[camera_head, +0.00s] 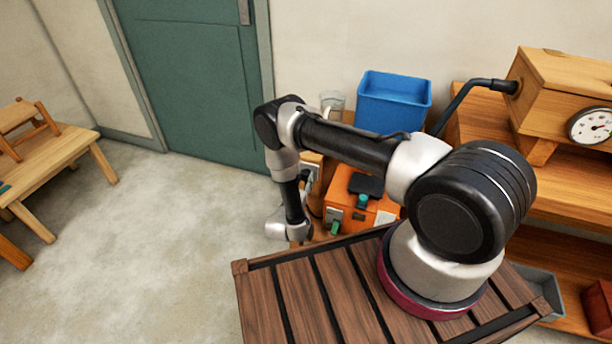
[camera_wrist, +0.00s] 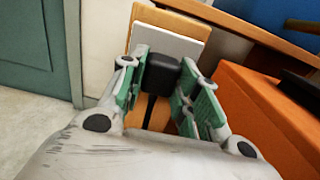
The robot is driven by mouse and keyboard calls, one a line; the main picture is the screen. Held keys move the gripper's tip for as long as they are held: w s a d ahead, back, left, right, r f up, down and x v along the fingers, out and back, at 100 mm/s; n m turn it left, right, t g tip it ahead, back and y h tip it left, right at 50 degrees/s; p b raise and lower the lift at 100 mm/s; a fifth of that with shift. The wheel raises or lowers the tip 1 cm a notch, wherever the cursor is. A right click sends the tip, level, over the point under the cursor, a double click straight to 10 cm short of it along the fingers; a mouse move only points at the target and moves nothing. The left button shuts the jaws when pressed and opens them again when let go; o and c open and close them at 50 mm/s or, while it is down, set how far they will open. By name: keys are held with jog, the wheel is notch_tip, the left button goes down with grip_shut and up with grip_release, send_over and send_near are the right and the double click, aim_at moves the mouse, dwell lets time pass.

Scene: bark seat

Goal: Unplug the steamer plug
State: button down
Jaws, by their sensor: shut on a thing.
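In the wrist view, a black plug (camera_wrist: 162,74) with a dark cord running toward the camera sits between the green-padded fingers of my gripper (camera_wrist: 163,88). My gripper is shut on the plug. Behind it is a pale socket plate (camera_wrist: 178,43) on a wooden backing. I cannot tell whether the plug is fully seated in the plate. In the head view, the orange steamer box (camera_head: 346,205) stands right of my wrist. A dark hose (camera_head: 463,95) leads to a wooden box with a dial (camera_head: 563,90).
A blue bin (camera_head: 393,102) and a glass jar (camera_head: 333,103) stand behind my arm. Wooden shelves (camera_head: 560,180) are on the right. The orange box is close to my gripper's right side in the wrist view. Open floor (camera_head: 150,230) lies to the left, before a green door (camera_head: 195,80).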

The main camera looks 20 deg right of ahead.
jog(key=v, duration=0.6)
jog(key=shift+s, duration=0.15)
dwell(0.6)
jog(key=shift+a, duration=0.2)
jog(key=s+f, duration=0.1)
jog(key=f, duration=0.1)
jog(key=s+a+f, duration=0.1)
jog(key=f, duration=0.1)
jog(key=s+a+f, duration=0.1)
jog(key=f, duration=0.2)
jog(key=shift+s+f, duration=0.1)
jog(key=shift+a+f, duration=0.1)
jog(key=shift+f, duration=2.2)
jog(key=shift+f, duration=0.3)
jog(key=shift+f, duration=0.25)
